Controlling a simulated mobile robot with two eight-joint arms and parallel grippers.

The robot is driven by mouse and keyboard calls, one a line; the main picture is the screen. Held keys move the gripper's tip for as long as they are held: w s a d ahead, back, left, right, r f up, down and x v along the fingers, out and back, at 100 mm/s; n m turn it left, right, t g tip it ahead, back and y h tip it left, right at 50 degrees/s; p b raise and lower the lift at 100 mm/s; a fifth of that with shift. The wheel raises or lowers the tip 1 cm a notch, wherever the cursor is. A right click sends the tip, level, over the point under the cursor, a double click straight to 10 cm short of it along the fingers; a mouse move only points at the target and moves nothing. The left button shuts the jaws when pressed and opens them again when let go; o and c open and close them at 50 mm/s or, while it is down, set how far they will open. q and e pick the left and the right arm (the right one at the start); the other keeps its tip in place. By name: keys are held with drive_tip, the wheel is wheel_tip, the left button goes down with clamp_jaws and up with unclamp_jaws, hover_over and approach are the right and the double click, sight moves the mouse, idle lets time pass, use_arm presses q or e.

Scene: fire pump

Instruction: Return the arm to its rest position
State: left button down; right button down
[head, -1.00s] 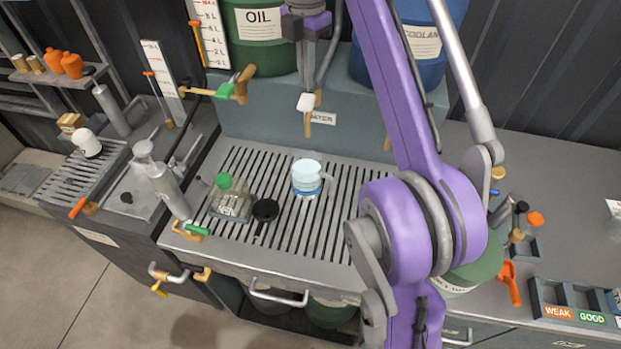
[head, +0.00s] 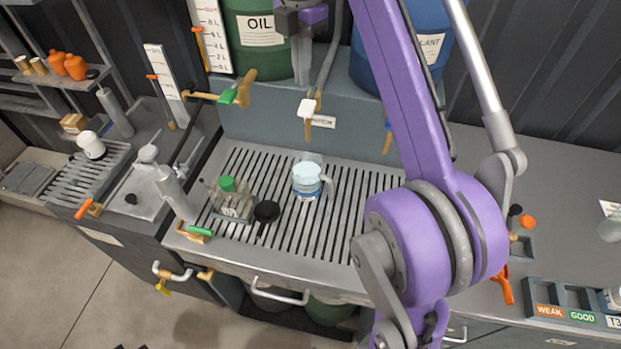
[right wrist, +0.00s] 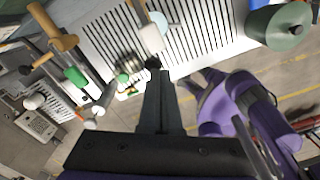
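My right arm (head: 440,225) rises in purple links from the bottom of the head view and bends over the bench. My right gripper (head: 302,82) hangs from the top of the head view, in front of the oil drum and above the back of the grated tray. Its fingers (right wrist: 160,75) lie together in the right wrist view, with nothing seen between them. My left gripper cannot be made out clearly; only small dark tips show at the bottom edge of the head view.
A clear jug (head: 306,180) of bluish liquid, a green-capped bottle holder (head: 234,200) and a black cup (head: 266,211) stand on the grated tray (head: 340,215). Taps with a white handle (head: 306,108) and a green handle (head: 229,97) project near my gripper. Drums (head: 257,40) stand behind.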

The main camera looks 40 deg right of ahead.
idle(0.4)
drive_tip(key=s+a+f+m+t, duration=0.2)
drive_tip(key=s+a+f+m, duration=0.2)
drive_tip(key=f, duration=0.6)
drive_tip(key=s+a+f+m+t, duration=0.1)
drive_tip(key=s+a+f+m, duration=0.4)
drive_tip(key=f+m, duration=0.4)
drive_tip(key=s+a+f+m+t, duration=0.2)
drive_tip(key=s+a+f+m, duration=0.2)
drive_tip(key=f, duration=0.8)
drive_tip(key=shift+s+a+f+m+t, duration=0.15)
drive_tip(key=shift+a+f+m, duration=0.1)
drive_tip(key=shift+m, duration=0.45)
drive_tip(key=shift+s+a+f+m+t, duration=0.15)
drive_tip(key=shift+a+m, duration=0.1)
drive_tip(key=shift+m, duration=0.45)
